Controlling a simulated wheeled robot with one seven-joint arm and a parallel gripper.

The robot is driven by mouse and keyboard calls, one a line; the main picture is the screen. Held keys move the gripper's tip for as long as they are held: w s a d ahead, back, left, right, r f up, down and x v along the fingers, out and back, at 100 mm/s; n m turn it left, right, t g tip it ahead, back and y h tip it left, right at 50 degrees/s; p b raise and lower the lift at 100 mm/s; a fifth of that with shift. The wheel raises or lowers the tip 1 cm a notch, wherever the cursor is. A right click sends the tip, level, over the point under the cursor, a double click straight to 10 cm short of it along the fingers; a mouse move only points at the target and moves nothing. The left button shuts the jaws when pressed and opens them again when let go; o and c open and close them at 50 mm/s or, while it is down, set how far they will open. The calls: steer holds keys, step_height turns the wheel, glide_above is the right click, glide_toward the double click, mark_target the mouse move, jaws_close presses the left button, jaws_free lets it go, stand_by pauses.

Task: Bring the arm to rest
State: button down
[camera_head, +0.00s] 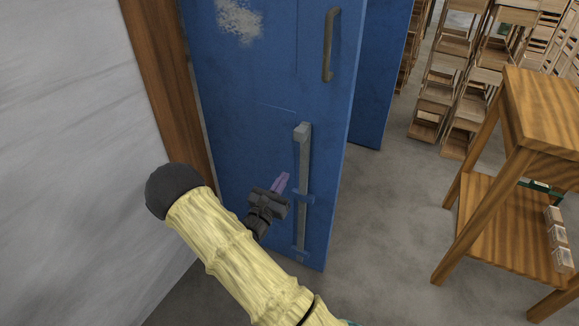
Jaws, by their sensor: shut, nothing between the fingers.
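My gripper (281,182) shows near the middle of the head view, at the end of my arm (225,245). Its purple fingers are shut with nothing between them. They point up in the picture, just left of a long grey latch bar (303,165) on a blue door (255,90). The gripper appears in front of the door's face; whether it touches the door or bar I cannot tell. My arm comes in from the bottom edge and hides the lower left of the door.
A curved handle (328,45) sits high on the door. A pale wall (65,130) and brown frame (168,90) are on the left. A wooden table with a lower shelf (500,240) stands right. Wooden crate-like furniture (455,75) is stacked behind. Grey floor (385,220) between is clear.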

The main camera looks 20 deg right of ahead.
steer(key=s+d+m+g+y, duration=0.1)
steer(key=s+d+m+g, duration=0.1)
steer(key=s+m+g, duration=0.5)
steer(key=s+d+m+g+y, duration=0.1)
steer(key=s+d+m+g, duration=0.2)
steer(key=s+m+g, duration=0.4)
steer(key=s+a+m+y, duration=0.7)
steer(key=s+a+y, duration=0.3)
steer(key=y, duration=0.1)
steer(key=w+a+r+m+t+y, duration=0.2)
steer(key=a+r+m+t+y, duration=0.15)
steer(key=a+r+m, duration=0.2)
steer(key=w+p+v, duration=0.2)
steer(key=p+v, duration=1.1)
steer(key=p, duration=0.1)
steer(key=w+r+p+v, duration=0.1)
steer(key=w+p+v, duration=0.2)
steer(key=p+v, duration=1.1)
steer(key=shift+a+r+n, duration=0.35)
steer(key=shift+n, duration=0.1)
steer(key=shift+w, duration=0.15)
